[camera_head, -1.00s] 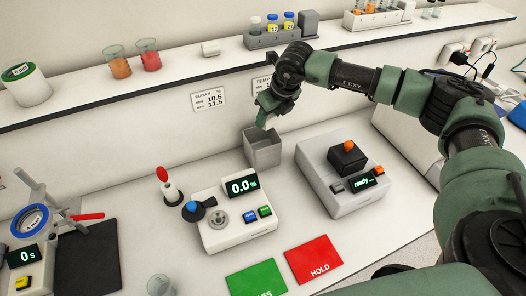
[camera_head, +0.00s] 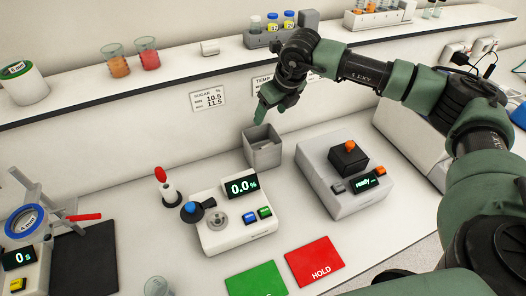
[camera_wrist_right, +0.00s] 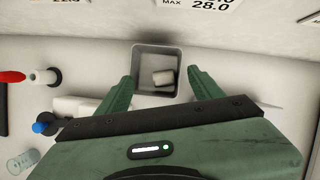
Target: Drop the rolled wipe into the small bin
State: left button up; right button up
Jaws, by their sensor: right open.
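The small grey square bin (camera_head: 264,154) stands on the counter near the wall, between the white instrument with the blue knob and the grey box instrument. The rolled wipe (camera_wrist_right: 163,77), a small white roll, lies inside the bin (camera_wrist_right: 157,50) in the right wrist view. My right gripper (camera_head: 268,117) is above the bin, pointing down. In the right wrist view the two green fingers (camera_wrist_right: 158,80) are spread apart with nothing between them, and the wipe is below them inside the bin. My left gripper is not in view.
The white instrument (camera_head: 235,228) is left of the bin and the grey box instrument (camera_head: 340,180) right of it. The shelf (camera_head: 185,82) with juice beakers (camera_head: 117,65) and a vial rack (camera_head: 268,38) runs behind. Green and red mats (camera_head: 315,262) lie in front.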

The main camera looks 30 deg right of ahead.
jog(key=b+v, duration=0.1)
jog(key=v, duration=0.3)
jog(key=shift+s+r, duration=0.1)
jog(key=shift+r, duration=0.1)
